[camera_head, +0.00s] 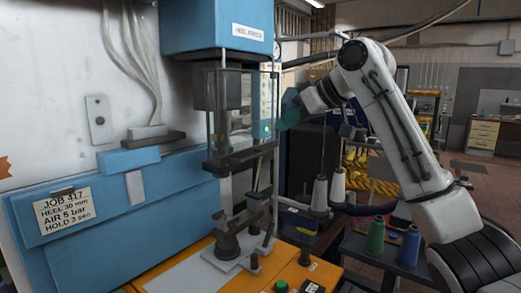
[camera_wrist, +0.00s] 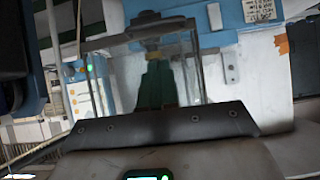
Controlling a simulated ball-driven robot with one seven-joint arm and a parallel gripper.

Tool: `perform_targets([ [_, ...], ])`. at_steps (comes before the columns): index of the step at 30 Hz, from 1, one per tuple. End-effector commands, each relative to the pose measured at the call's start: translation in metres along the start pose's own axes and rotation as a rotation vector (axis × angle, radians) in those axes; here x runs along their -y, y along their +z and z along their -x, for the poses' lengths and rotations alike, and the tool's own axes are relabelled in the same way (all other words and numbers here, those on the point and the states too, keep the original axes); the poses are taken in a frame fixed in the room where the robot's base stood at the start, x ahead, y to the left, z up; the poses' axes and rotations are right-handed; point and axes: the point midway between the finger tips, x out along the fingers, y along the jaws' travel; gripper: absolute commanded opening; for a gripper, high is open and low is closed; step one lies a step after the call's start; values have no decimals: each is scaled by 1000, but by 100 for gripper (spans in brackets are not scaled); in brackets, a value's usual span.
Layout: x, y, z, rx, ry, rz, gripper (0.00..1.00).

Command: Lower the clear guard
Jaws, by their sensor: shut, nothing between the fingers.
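The clear guard (camera_head: 232,135) hangs in front of the blue heel press (camera_head: 215,25), with a dark bar (camera_head: 240,160) along its lower edge. That bar is well above the orange press table. My gripper (camera_head: 284,122) has teal fingers and is at the right side of the guard, about mid-height and above the bar. In the wrist view the shut, empty fingers (camera_wrist: 158,68) point toward the guard (camera_wrist: 103,85), whose clear pane and bar show behind them. I cannot tell whether the fingers touch the guard.
A press post and clamp (camera_head: 230,240) stand on the orange table (camera_head: 190,255) below the guard. Thread cones (camera_head: 320,195) and green and blue spools (camera_head: 376,235) stand to the right. A job card (camera_head: 62,210) is on the blue panel at left.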

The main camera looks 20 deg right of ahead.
Motion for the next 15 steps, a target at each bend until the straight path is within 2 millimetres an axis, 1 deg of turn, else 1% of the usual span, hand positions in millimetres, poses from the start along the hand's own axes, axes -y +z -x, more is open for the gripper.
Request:
perform_targets([
  [1,-1,-8,7,-2,5,8,0],
  [3,-1,-14,12,-4,6,15,0],
  [5,0,-16,13,-4,7,18,0],
  [7,0,-17,10,-3,6,18,0],
  [11,0,-17,-7,-2,4,16,0],
  [15,0,-18,-33,-2,4,16,0],
])
